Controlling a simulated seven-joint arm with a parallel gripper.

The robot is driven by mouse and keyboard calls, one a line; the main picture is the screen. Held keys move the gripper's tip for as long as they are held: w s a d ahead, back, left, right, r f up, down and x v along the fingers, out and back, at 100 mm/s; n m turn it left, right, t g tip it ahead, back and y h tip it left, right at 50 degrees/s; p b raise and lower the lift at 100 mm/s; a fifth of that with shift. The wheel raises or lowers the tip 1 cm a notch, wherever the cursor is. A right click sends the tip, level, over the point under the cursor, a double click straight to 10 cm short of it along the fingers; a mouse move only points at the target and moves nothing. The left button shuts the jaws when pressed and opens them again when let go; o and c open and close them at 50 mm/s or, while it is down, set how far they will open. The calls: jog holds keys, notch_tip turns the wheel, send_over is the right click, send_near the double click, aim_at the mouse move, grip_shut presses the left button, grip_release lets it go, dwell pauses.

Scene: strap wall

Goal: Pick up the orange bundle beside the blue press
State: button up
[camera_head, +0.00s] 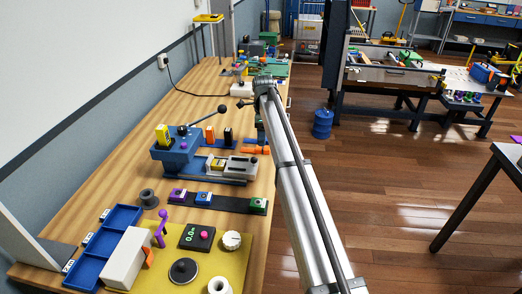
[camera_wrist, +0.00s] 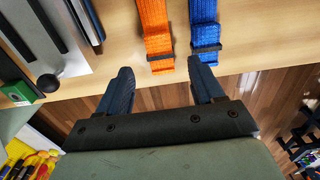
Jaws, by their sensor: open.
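The orange bundle (camera_wrist: 156,28) is a flat woven strap with a dark band across its near end, lying on the wooden table in the wrist view. In the head view an orange piece (camera_head: 255,150), apparently this bundle, lies near the table's right edge, right of the blue press (camera_head: 178,152). My gripper (camera_wrist: 161,75) is open and empty in the wrist view. Its fingers point toward the orange bundle's near end, which shows in line with the gap between them. In the head view my arm hides most of the gripper.
A blue strap bundle (camera_wrist: 204,27) lies close to the right of the orange one. A grey metal fixture and a black ball knob (camera_wrist: 48,83) are at the left. The table edge is close, with wooden floor beyond. A blue tray (camera_head: 102,245) stands nearer on the table.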

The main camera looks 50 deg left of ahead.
jog(key=shift+f, duration=2.6)
jog(key=shift+c, duration=0.3)
jog(key=c, duration=1.1)
jog(key=shift+r, duration=0.15)
